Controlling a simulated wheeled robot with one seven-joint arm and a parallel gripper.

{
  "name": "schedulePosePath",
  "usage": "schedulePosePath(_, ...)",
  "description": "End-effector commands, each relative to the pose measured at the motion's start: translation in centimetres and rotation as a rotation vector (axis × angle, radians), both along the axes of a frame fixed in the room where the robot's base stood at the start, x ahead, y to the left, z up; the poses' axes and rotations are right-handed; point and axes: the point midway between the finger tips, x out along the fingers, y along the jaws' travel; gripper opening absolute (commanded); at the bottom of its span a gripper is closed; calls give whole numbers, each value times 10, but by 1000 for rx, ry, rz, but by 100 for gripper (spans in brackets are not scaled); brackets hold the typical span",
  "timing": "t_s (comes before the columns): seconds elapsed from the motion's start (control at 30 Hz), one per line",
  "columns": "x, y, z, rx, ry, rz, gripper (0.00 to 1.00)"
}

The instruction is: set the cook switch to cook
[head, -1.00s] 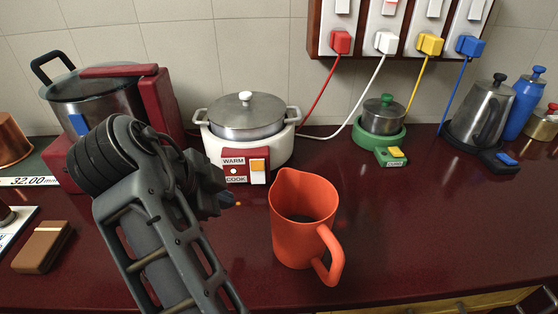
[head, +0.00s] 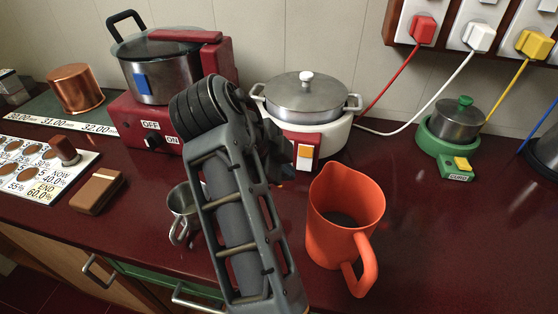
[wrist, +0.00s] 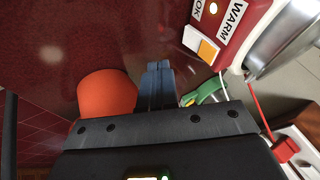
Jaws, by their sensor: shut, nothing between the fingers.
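The cook switch (head: 304,155) is an orange-and-white rocker on the red front panel of a white cooker (head: 335,133) with a lidded steel pot. In the wrist view the switch (wrist: 206,49) shows its orange part toward the WARM end and its white part toward the COOK end. A small light (wrist: 213,8) glows beside it. My gripper (head: 284,168) is shut and empty, just left of the panel, where my arm hides the labels. In the wrist view its fingertips (wrist: 158,66) are apart from the switch, to its lower left.
An orange jug (head: 338,222) stands close in front of the cooker, right of my arm. A metal cup (head: 183,205) sits left of my arm. A red appliance with a pot (head: 160,80) stands behind left. A green burner (head: 445,145) is to the right.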

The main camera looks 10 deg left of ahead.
Motion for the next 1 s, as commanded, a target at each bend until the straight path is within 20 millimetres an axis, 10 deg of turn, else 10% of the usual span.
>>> schedulePosePath(0.27,23,-21,-46,-2,4,-2,0)
schedulePosePath(1.0,62,-21,-52,1,-1,1,0)
